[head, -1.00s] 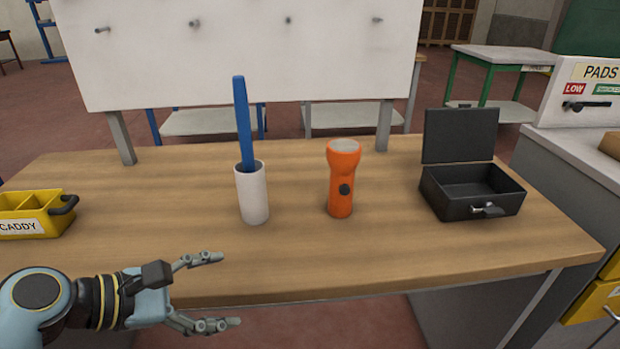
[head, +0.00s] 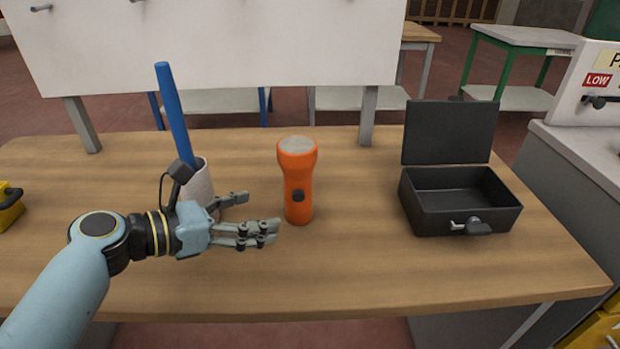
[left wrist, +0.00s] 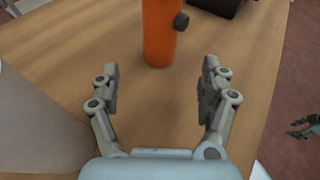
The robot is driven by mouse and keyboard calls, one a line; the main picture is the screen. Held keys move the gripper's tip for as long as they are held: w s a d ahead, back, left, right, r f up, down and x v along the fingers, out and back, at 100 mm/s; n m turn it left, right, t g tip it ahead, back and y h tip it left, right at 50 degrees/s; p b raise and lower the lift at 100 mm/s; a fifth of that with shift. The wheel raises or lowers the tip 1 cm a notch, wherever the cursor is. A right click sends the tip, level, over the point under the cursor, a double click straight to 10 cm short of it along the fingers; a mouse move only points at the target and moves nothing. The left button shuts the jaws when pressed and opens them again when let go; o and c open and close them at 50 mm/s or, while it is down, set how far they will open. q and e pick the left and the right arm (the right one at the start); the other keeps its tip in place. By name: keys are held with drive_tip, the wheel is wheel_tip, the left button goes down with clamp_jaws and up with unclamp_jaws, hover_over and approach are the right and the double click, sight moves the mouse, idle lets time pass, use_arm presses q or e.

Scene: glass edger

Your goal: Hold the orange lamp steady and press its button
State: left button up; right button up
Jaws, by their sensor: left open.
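The orange lamp (head: 297,170) stands upright on the wooden table, its pale lens end up. Its dark button (head: 298,195) is on the side facing me. My left gripper (head: 262,214) is open and empty, just left of the lamp, with its fingers pointing toward it. In the left wrist view the lamp (left wrist: 158,30) stands ahead, beyond the open fingertips (left wrist: 160,78) and between their lines, apart from them. The button (left wrist: 181,21) shows there on the lamp's right side. The lamp's top is cut off in that view. My right gripper (left wrist: 304,130) shows only partly at the right edge of the left wrist view.
A white cup (head: 199,183) holding a blue stick (head: 175,115) stands close behind my left gripper. An open black box (head: 460,215) is right of the lamp. A yellow caddy (head: 8,210) is at the left edge. The table front (head: 350,270) is clear.

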sight(287, 207)
use_arm(q)
drive_tip(key=b+x, duration=0.1)
drive_tip(key=x, duration=0.1)
drive_tip(key=b+x, duration=0.1)
drive_tip(key=x, duration=0.1)
drive_tip(key=shift+f+b, duration=0.3)
drive_tip(key=shift+b, duration=0.05)
drive_tip(key=x, duration=0.3)
drive_tip(key=shift+w+d+r+b, duration=0.15)
drive_tip(key=shift+d+b, duration=0.05)
drive_tip(key=shift+b, duration=0.15)
drive_tip(key=shift+w+d+f, duration=0.2)
drive_tip(key=shift+w+d, duration=0.2)
drive_tip(key=shift+d, duration=0.15)
use_arm(e)
drive_tip(key=f, duration=0.1)
drive_tip(key=s+f, duration=0.1)
drive_tip(key=a+f, duration=0.1)
drive_tip(key=f, duration=0.1)
drive_tip(key=shift+s+f, duration=0.1)
drive_tip(key=shift+s, duration=0.05)
use_arm(q)
drive_tip(key=c, duration=1)
use_arm(e)
drive_tip(key=shift+a, duration=0.3)
use_arm(q)
drive_tip(key=shift+c, duration=0.2)
use_arm(e)
clamp_jaws()
drive_tip(key=shift+d, duration=0.1)
